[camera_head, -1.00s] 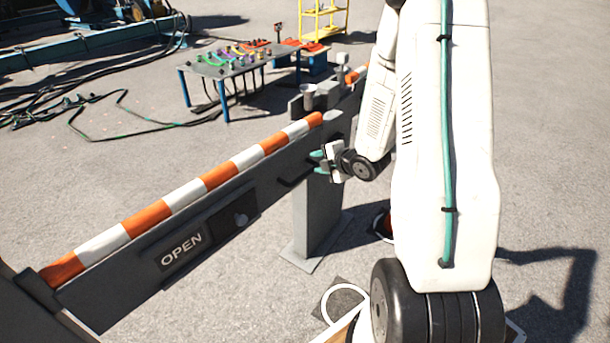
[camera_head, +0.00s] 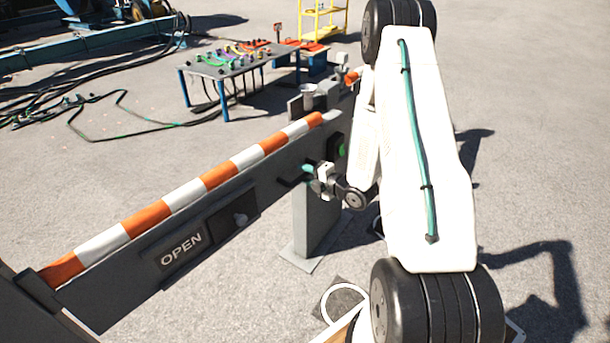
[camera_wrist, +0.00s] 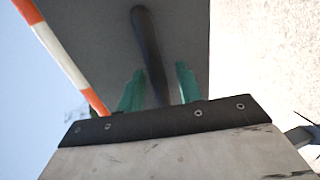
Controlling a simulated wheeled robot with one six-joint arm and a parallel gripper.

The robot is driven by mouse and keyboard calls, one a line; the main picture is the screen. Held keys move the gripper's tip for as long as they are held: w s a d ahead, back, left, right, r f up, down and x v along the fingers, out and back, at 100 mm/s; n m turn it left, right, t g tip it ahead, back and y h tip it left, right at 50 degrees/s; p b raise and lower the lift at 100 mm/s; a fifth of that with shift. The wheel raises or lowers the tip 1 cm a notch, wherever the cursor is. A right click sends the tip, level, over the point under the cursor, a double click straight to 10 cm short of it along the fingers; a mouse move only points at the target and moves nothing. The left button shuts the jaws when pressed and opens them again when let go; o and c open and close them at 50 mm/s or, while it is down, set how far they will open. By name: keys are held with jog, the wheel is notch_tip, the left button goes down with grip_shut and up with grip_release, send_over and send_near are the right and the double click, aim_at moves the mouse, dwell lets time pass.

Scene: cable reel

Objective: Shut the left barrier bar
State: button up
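The left barrier bar (camera_head: 190,213) is a dark panel with an orange and white striped top, running from the lower left to a grey post. An OPEN plate (camera_head: 181,250) is on its face. A black handle (camera_head: 290,181) stands out near its post end. My gripper (camera_head: 307,172) is at that handle. In the wrist view, the handle (camera_wrist: 148,45) runs between the two teal fingers of my gripper (camera_wrist: 160,85), with gaps showing on both sides. The fingers are open. Whether either finger touches the handle is hidden low in that view.
The grey post (camera_head: 316,215) stands on a floor plate just beyond the gripper. A green round part (camera_head: 341,150) shows near the bar's end. A blue-legged table (camera_head: 225,65) with coloured parts and a yellow rack (camera_head: 322,20) stand behind. Black cables (camera_head: 75,118) lie at the left.

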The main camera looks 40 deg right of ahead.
aim_at(295, 167)
jog(key=shift+w+a, duration=0.1)
jog(key=shift+w, duration=0.1)
grip_shut()
jog(key=shift+n+g+y, duration=0.3)
jog(key=shift+n+y, duration=0.4)
jog(key=shift+y, duration=0.1)
jog(key=w, duration=0.2)
jog(key=w+a, duration=0.1)
jog(key=w, duration=0.4)
jog(key=shift+a, duration=0.25)
jog(key=shift+w, duration=0.3)
jog(key=shift+r, duration=0.1)
grip_release()
jog(key=shift+w+a, duration=0.15)
jog(key=shift+a, duration=0.05)
jog(key=shift+d, duration=0.1)
